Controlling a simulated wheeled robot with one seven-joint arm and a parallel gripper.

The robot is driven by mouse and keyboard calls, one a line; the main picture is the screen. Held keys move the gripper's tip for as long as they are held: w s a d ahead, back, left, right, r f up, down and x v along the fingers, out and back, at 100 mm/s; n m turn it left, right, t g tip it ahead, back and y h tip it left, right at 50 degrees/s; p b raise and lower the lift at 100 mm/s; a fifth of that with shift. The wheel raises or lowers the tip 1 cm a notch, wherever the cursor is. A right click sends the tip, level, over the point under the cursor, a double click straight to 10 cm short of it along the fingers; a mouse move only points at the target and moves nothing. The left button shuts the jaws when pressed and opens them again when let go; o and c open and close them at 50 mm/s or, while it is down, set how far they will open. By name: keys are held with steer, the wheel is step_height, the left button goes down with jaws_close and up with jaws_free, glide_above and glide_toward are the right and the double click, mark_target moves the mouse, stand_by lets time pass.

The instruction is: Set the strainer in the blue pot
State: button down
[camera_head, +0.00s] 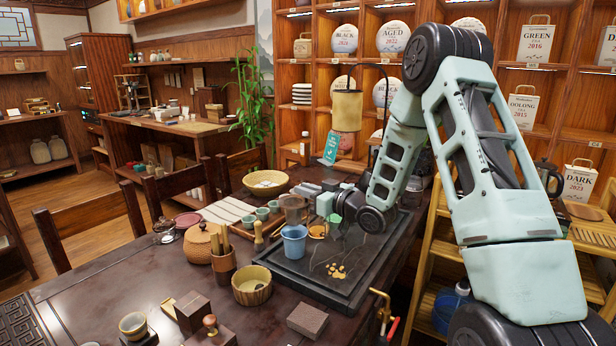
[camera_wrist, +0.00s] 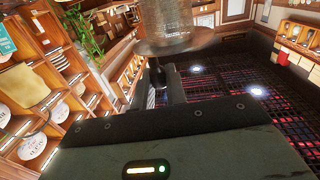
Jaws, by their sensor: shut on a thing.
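The blue pot (camera_head: 293,243) stands upright on the dark tea tray (camera_head: 313,289), near its left side. My gripper (camera_head: 306,192) is shut on the strainer (camera_head: 292,209), a brownish, mesh-like cup. In the head view the strainer shows just above the pot's rim; I cannot tell whether it is over the pot or behind it. In the wrist view the strainer (camera_wrist: 165,38) is at the top centre, at the ends of the dark fingers (camera_wrist: 164,84). The blue pot cannot be made out in the wrist view.
Several small green cups (camera_head: 262,213) stand left of the strainer. A utensil holder (camera_head: 223,264) and a wooden bowl (camera_head: 252,285) stand left of the pot.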

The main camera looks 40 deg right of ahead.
steer(key=shift+f+b, duration=3.4)
steer(key=shift+f, duration=1.05)
steer(key=c, duration=0.8)
jaws_free()
steer(key=shift+r+p, duration=2.35)
steer(key=shift+r, duration=1.25)
